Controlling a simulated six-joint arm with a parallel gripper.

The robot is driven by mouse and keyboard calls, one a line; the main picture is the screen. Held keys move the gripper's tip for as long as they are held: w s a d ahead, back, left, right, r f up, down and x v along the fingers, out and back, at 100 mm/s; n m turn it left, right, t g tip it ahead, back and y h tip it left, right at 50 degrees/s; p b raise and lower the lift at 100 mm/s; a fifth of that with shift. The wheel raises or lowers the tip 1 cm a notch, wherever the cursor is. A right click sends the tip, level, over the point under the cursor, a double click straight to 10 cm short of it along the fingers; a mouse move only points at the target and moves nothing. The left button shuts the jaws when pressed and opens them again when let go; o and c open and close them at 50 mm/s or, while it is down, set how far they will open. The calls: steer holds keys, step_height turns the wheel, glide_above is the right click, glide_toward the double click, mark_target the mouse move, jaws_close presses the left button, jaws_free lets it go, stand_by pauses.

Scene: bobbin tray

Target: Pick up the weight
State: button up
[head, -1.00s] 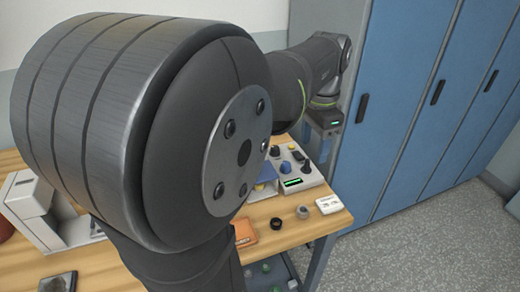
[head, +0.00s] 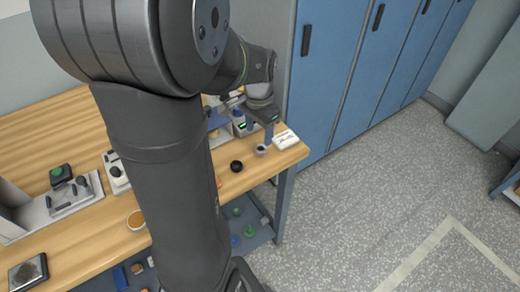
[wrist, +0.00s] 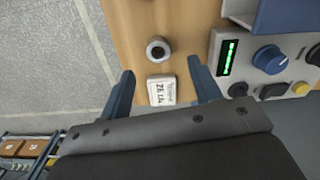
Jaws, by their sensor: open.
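A small grey round piece with a dark middle (head: 261,150) stands near the right end of the wooden table; it looks like the weight, though I cannot be certain. In the wrist view it (wrist: 158,50) lies just beyond the fingertips, roughly centred between them. My gripper (head: 261,130) hangs above this end of the table, pointing down. In the wrist view my gripper (wrist: 161,71) has its two blue-grey fingers wide apart with nothing held between them.
A white printed card (head: 286,140) lies beside the grey piece, and a black round piece (head: 236,166) lies on its other side. A control box with a blue knob (wrist: 268,57) stands close to the right finger in the wrist view. Blue lockers (head: 345,70) rise behind.

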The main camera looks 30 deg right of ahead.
mark_target(261, 145)
steer(key=f, duration=0.6)
steer(key=shift+s+d+f, duration=0.15)
steer(key=shift+d+f, duration=0.05)
steer(key=c, duration=1.1)
steer(key=shift+r, duration=0.1)
